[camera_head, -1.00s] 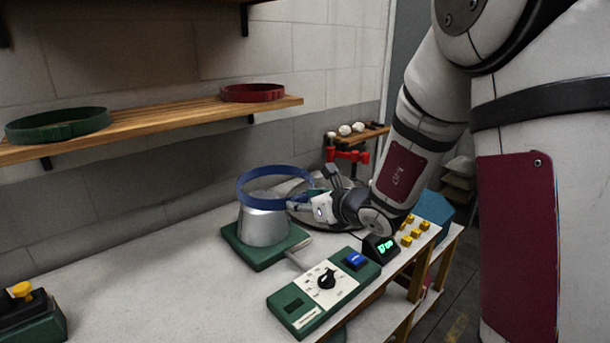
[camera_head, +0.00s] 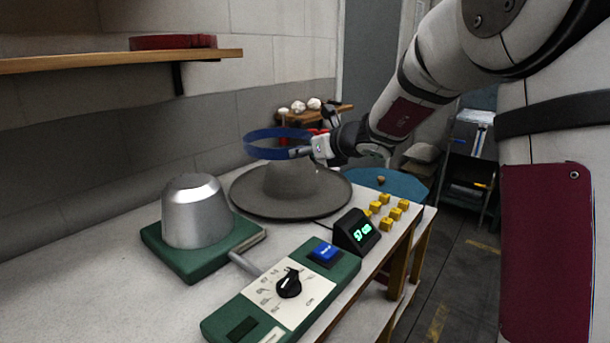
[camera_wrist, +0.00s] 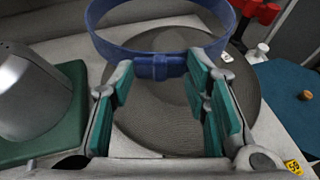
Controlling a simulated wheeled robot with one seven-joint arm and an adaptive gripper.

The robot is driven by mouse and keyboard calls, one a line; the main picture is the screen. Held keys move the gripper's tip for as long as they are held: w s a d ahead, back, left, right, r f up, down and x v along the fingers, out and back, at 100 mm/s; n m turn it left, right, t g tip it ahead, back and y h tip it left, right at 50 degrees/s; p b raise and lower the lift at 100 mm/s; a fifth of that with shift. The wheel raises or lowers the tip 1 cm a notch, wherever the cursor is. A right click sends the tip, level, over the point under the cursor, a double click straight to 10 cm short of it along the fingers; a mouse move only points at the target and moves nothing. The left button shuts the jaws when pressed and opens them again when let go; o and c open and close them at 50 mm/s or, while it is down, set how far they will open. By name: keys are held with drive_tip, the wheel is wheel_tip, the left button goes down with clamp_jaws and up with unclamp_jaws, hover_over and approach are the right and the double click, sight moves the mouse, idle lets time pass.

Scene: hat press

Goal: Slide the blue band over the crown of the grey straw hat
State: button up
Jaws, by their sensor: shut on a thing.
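The blue band (camera_head: 262,152) is a wide open ring. My gripper (camera_head: 312,150) is shut on its near side and holds it up in the air. The grey straw hat (camera_head: 255,205) lies on the table with its crown up and its brim flat. In the head view the band appears above the crown, with a little of the crown top near the band's lower edge. In the wrist view the band (camera_wrist: 150,50) is gripped by a small block on its side between the green finger pads (camera_wrist: 160,90), with the hat brim (camera_wrist: 165,120) below. The crown is hard to make out there.
A metal hat block (camera_head: 197,212) on a green base stands left of the hat. A green control box (camera_head: 240,318) with a dial and a lit display (camera_head: 357,232) stand in front. Yellow cubes (camera_head: 376,207) lie at right. A red band (camera_head: 172,42) is on the shelf.

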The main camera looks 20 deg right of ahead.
drive_tip(key=shift+w+d+r+m+h+b, duration=0.6)
drive_tip(key=shift+w+d+b, duration=0.8)
drive_tip(key=shift+w+b, duration=0.85)
wheel_tip(320, 180, down, 16)
drive_tip(key=b, duration=1.5)
drive_tip(key=shift+s+r, duration=0.1)
drive_tip(key=shift+r, duration=0.1)
drive_tip(key=shift+f+b, duration=0.55)
drive_tip(key=shift+b, duration=0.3)
drive_tip(key=o, duration=1)
